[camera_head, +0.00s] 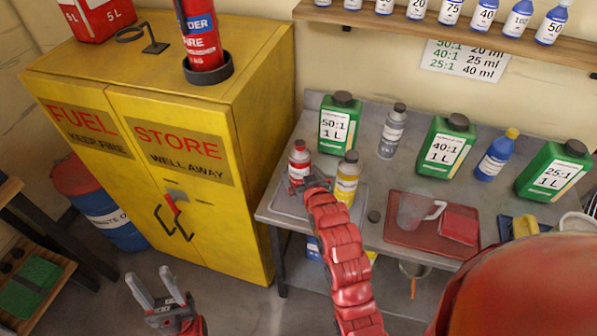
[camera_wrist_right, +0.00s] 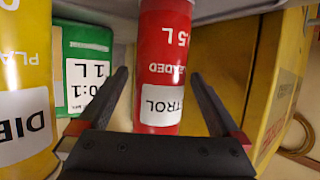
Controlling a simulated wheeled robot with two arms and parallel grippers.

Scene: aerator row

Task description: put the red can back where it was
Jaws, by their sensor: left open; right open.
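A small red can (camera_head: 299,159) with a white label stands upright on a grey tray (camera_head: 286,202) at the left end of the bench. My right gripper (camera_head: 305,184) is at the can's near side. A larger red 5 L can (camera_head: 95,18) sits on top of the yellow cabinet. My left gripper (camera_head: 156,287) is open and empty, low in front of the cabinet.
A yellow bottle (camera_head: 347,178) stands close right of the small red can, and a green 50:1 jug (camera_head: 339,124) behind. The yellow cabinet (camera_head: 250,180) is left of the bench.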

